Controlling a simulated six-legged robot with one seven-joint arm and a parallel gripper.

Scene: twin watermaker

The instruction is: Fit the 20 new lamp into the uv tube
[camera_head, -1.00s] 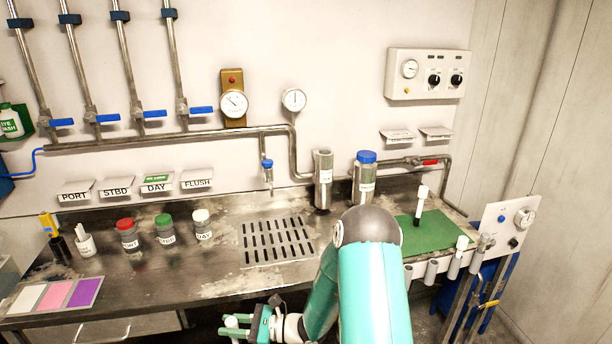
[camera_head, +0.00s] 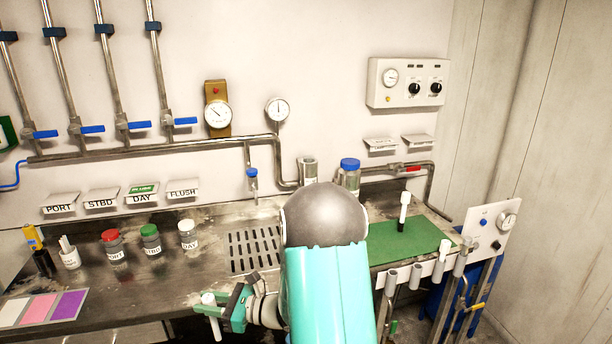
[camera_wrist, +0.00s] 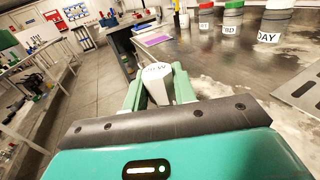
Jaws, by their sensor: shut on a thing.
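My gripper (camera_head: 222,312) is shut on a white lamp (camera_head: 208,299) in front of the bench's front edge, left of my arm. In the wrist view the lamp's white top (camera_wrist: 157,72) has dark lettering, seemingly "NEW", and sits between the green fingers (camera_wrist: 158,88). The lamp's lower part is mostly hidden. Two steel cylinders stand at the bench's back: one seems open-topped (camera_head: 307,170), the other has a blue cap (camera_head: 349,178). I cannot tell which is the uv tube; my arm hides part of both. A white-topped, black-ended stick (camera_head: 403,213) stands on the green mat (camera_head: 425,240).
Grey holders (camera_head: 415,276) line the bench's right front edge; a white-topped piece (camera_head: 444,250) stands there. Labelled jars with red (camera_head: 112,245), green (camera_head: 151,240) and white (camera_head: 187,235) lids stand left of the drain grate (camera_head: 254,250). A tap (camera_head: 252,178) hangs behind it.

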